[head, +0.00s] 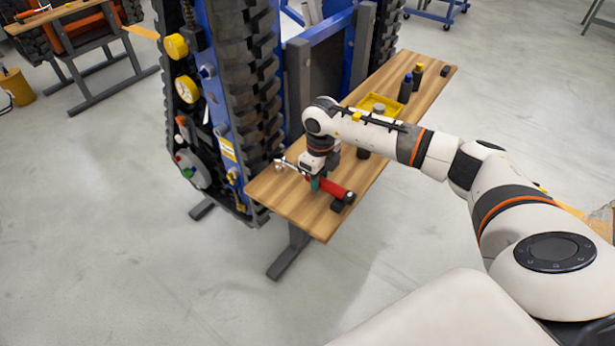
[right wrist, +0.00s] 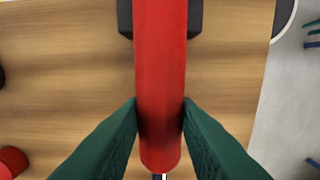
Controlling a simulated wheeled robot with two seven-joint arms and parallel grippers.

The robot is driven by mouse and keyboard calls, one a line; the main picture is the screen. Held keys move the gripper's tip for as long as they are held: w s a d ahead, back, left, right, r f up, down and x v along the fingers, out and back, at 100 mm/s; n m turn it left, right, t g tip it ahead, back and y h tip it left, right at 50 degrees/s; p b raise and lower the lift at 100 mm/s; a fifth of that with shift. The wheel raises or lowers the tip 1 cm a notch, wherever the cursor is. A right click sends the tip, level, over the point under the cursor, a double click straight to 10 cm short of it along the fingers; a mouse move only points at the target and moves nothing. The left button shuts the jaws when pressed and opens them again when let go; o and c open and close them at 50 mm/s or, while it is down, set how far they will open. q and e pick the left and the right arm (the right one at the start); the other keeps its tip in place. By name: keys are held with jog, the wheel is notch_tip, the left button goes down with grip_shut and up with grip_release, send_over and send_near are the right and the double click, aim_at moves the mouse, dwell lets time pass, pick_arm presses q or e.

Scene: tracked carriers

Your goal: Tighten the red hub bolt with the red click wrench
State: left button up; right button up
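The red click wrench (head: 333,188) lies along the near end of the wooden bench, its handle on a black rest (head: 343,202) and its metal head toward the carrier. My right gripper (head: 318,182) points down over it. In the right wrist view the green fingers (right wrist: 160,105) press against both sides of the red handle (right wrist: 160,60), which still lies over the black rest. Small coloured bolts show on the grey hub (head: 200,172) low on the tracked carrier; a red spot (head: 188,172) there may be the red hub bolt, too small to be sure. My left gripper is out of view.
The tracked carrier (head: 262,85) stands upright directly behind and left of the wooden bench (head: 290,205). A yellow tray (head: 372,103) and dark bottles (head: 405,90) stand farther along the bench. A red cylinder (right wrist: 12,162) shows at the wrist view's lower left. The floor in front is clear.

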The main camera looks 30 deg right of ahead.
grip_shut()
jog(key=shift+r+p, duration=2.35)
jog(key=shift+r, duration=1.2)
